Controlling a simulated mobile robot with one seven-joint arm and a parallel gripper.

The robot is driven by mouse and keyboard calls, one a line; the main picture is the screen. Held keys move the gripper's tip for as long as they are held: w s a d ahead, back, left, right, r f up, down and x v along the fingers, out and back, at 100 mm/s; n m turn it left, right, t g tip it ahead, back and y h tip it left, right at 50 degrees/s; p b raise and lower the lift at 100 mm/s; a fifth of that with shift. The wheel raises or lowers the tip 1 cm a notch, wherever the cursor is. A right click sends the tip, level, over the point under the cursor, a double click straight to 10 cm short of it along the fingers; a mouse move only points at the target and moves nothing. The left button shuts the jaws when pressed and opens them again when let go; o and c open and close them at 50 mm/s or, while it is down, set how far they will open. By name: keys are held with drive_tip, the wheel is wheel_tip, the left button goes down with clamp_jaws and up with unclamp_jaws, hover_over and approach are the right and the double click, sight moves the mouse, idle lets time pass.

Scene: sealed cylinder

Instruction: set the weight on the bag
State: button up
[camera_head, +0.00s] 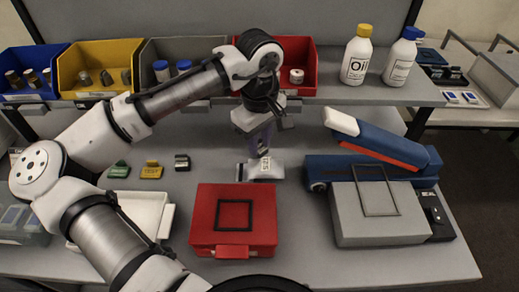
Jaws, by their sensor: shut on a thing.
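A small silver-white bag (268,170) lies flat on the grey worktop, behind the red case, with a dark mark at its left end. My gripper (260,152) points down right over the bag. Its fingers are shut on a small grey piece, seemingly the weight (264,161), which shows only in part at the fingertips. I cannot tell whether this piece touches the bag or is just above it.
A red case (234,248) stands in front. A grey box (378,222) and blue-white device (385,143) are to the right. A white tray (152,207) and several small clips (151,170) are left. Bins and two bottles (356,55) line the back shelf.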

drive_tip(key=shift+f, duration=1.95)
drive_tip(key=shift+f, duration=0.1)
drive_tip(key=o, duration=1)
wheel_tip(320, 180, up, 12)
drive_tip(key=shift+r+b, duration=0.15)
drive_tip(key=shift+b, duration=0.15)
drive_tip(key=shift+s, duration=0.1)
